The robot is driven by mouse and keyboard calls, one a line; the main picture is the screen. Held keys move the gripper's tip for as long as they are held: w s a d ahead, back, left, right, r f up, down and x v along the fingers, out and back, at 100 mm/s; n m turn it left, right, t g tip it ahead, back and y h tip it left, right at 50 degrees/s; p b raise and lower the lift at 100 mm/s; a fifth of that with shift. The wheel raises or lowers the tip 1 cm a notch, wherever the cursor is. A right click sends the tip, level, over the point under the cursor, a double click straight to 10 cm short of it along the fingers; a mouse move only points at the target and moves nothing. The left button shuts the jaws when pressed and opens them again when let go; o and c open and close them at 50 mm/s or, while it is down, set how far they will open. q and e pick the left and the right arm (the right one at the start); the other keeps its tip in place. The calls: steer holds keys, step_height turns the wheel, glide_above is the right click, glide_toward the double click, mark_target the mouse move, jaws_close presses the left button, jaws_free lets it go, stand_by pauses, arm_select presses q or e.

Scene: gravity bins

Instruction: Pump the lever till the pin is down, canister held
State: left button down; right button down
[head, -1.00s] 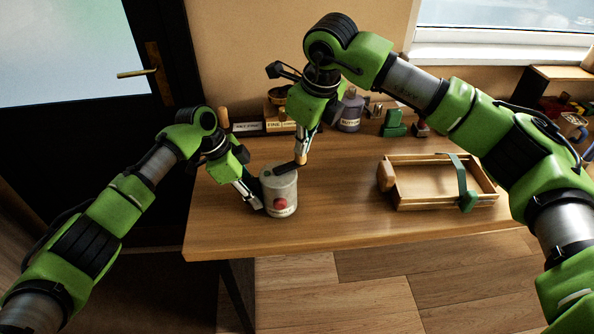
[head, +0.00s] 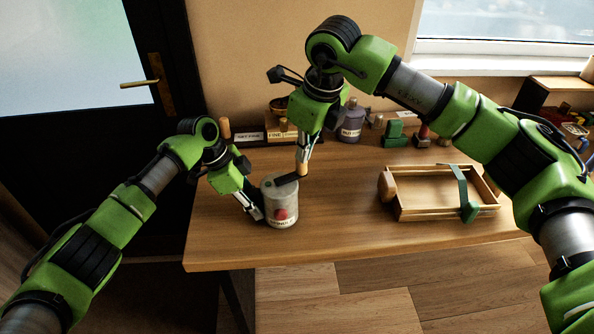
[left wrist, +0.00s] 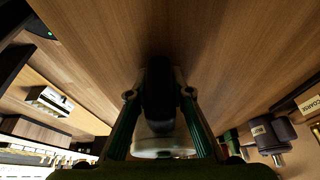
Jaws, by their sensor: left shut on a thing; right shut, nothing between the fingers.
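The grey canister (head: 282,208) stands upright near the table's front left edge, with a red round mark (head: 281,214) and a label on its front. A dark lever (head: 287,179) crosses its top and ends at the right in a wooden knob (head: 302,169). My left gripper (head: 257,213) is shut on the canister from its left side. In the left wrist view a dark rounded part (left wrist: 158,95) shows between the fingers. My right gripper (head: 303,158) is shut and empty, its tips at the knob from above. I cannot make out the pin.
A wooden tray (head: 430,214) with a green strap lies on the right of the table (head: 340,230). Labelled blocks (head: 282,136), a purple-grey bottle (head: 351,125) and green blocks (head: 395,135) stand along the back. The table between canister and tray is clear.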

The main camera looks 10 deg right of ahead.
mark_target(302, 166)
stand_by(0.5)
steer(key=w+r+y, duration=0.2)
steer(key=w+y, duration=0.1)
steer(key=w, duration=0.6)
step_height(302, 166, down, 9)
steer(key=shift+s+d+t, duration=0.15)
steer(key=shift+d+t, duration=0.15)
steer(key=shift+t, duration=0.1)
stand_by(1.1)
steer(key=shift+s+a, duration=0.2)
steer(key=shift+s, duration=2.7)
steer(key=shift+w, duration=0.1)
steer(key=shift+r, duration=0.15)
